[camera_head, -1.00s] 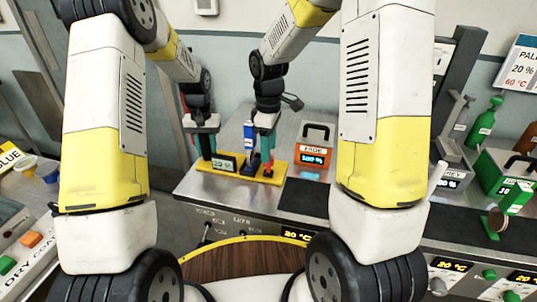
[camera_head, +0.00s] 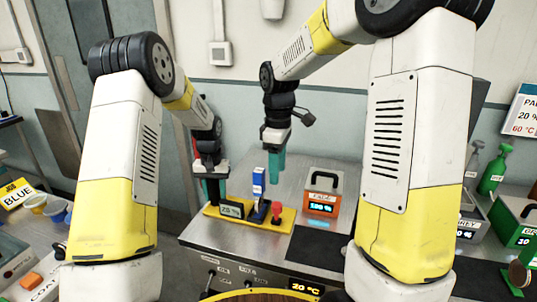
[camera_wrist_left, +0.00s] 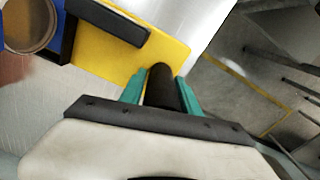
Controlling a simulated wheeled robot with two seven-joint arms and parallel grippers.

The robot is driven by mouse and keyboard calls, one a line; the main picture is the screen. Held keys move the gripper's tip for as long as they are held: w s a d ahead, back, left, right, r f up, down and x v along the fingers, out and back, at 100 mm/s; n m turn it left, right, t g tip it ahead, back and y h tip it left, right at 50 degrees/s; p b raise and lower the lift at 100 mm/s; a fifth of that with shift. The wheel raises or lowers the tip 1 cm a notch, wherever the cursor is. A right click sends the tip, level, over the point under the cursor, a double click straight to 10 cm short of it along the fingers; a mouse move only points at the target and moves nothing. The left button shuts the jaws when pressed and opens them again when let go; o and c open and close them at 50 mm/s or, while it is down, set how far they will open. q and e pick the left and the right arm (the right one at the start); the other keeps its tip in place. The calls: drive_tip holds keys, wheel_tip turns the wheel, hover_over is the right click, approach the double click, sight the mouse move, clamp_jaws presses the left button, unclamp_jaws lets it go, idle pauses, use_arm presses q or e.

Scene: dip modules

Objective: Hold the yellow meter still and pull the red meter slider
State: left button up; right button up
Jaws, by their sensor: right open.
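The yellow meter (camera_head: 224,220) stands on the metal bench, with a small display at its left and a blue-and-white piece (camera_head: 259,186) at its middle. The red slider (camera_head: 277,211) stands near its right end. My left gripper (camera_head: 213,198) is at the meter's left end. In the left wrist view its teal fingers (camera_wrist_left: 161,88) are closed around a dark post (camera_wrist_left: 160,86) at the yellow base. My right gripper (camera_head: 277,181) points down above the red slider, open and apart from it, with nothing in it.
An orange box with a black handle and display (camera_head: 321,201) stands just right of the meter. A dark mat (camera_head: 318,245) lies in front of it. Green bottles and a green box (camera_head: 515,222) are at the far right. Blue and yellow cups (camera_head: 55,211) stand at the left.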

use_arm(q)
drive_tip(key=shift+o, duration=1.3)
drive_tip(key=shift+r, duration=0.1)
drive_tip(key=shift+r, duration=4.4)
